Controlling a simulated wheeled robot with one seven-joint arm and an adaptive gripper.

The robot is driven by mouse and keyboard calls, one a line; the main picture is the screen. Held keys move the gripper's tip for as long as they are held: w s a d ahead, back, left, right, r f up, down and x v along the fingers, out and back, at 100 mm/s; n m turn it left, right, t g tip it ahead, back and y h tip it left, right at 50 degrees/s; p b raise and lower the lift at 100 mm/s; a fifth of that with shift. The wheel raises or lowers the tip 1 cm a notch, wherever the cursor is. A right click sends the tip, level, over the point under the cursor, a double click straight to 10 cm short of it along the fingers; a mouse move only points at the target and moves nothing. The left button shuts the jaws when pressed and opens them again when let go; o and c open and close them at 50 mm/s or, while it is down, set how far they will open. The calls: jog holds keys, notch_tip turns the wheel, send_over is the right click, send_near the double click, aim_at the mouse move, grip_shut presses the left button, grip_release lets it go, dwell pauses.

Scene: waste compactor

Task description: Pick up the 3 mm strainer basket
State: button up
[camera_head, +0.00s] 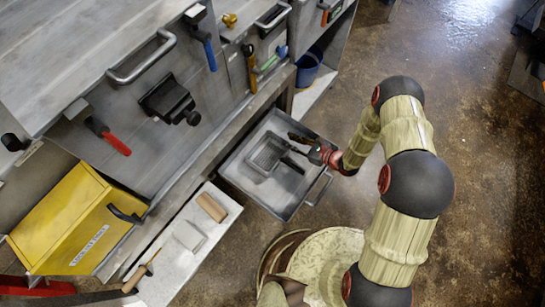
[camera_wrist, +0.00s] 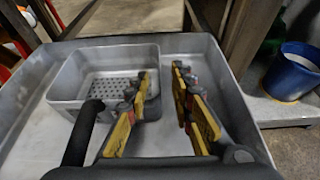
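The strainer basket (camera_head: 266,155) is a small grey metal box with a perforated floor. It sits in a larger grey metal tray (camera_head: 237,178), towards the tray's left side in the wrist view, where the basket (camera_wrist: 68,98) also shows. I cannot read a 3 mm marking. My gripper (camera_wrist: 160,82) is open, with yellow finger pads apart and nothing seen between them. In the wrist view its left finger overlaps the basket's right side and its right finger lies beyond that wall. In the head view my gripper (camera_head: 302,146) reaches over the tray from the right. Contact is unclear.
The tray has a handle (camera_head: 320,188) on its front side. A blue bucket (camera_head: 308,68) stands behind it. A pale shelf (camera_head: 160,270) with a brown block (camera_head: 212,207) and a yellow bin (camera_head: 72,222) are to the left. Open floor lies to the right.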

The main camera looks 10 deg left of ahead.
aim_at(283, 139)
jog(key=a+f+b, duration=0.1)
jog(key=w+a+f+b, duration=0.1)
jog(key=a, duration=0.1)
jog(key=shift+w+a+f, duration=0.1)
jog(key=shift+w+f, duration=0.05)
jog(key=shift+f, duration=0.15)
jog(key=shift+w+a+f, duration=0.15)
jog(key=shift+a, duration=0.25)
grip_shut()
dwell(0.4)
